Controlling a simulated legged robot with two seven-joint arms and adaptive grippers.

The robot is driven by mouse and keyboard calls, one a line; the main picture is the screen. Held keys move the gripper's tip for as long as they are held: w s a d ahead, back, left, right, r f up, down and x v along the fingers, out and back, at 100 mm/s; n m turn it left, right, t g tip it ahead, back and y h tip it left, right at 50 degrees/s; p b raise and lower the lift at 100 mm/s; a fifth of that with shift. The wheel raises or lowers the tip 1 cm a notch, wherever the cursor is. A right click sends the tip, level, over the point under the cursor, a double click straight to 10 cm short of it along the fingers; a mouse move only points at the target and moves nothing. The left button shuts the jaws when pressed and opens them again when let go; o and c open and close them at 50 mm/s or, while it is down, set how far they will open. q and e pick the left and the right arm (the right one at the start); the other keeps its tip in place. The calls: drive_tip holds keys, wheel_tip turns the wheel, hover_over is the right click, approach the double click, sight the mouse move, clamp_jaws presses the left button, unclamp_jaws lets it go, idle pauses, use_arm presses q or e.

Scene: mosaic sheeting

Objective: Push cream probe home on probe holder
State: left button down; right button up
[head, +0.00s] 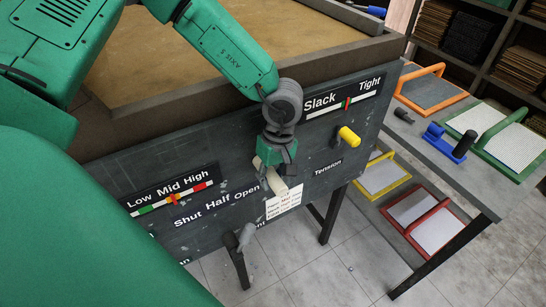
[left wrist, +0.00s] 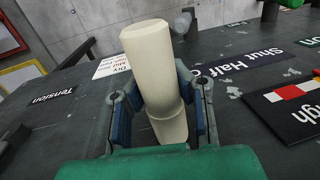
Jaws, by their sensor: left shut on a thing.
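The cream probe (head: 277,184) is a pale, thick rod. My left gripper (head: 270,166) is shut on it in front of the dark panel (head: 225,158), just above a small white text card (head: 284,203). In the left wrist view the cream probe (left wrist: 150,50) stands between the two blue-padded fingers of my left gripper (left wrist: 160,85), its rounded end clear of them. I cannot make out the probe holder, nor whether the probe touches it. My right gripper does not show.
A yellow knob (head: 348,137) sticks out of the panel near the "Tension" label, and a grey lever (head: 245,236) lower down. Low-Mid-High (head: 174,197) and Slack-Tight (head: 346,104) gauges flank the gripper. A side table (head: 440,170) at right holds handled trowels.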

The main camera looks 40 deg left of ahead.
use_arm(q)
drive_tip(key=c, duration=1.5)
unclamp_jaws()
drive_tip(key=shift+o, duration=0.5)
drive_tip(key=shift+a, duration=0.1)
drive_tip(key=shift+w+r, duration=0.1)
drive_tip(key=shift+r, duration=0.2)
wheel_tip(320, 180, up, 11)
drive_tip(key=w, duration=0.2)
drive_tip(key=shift+s, duration=0.1)
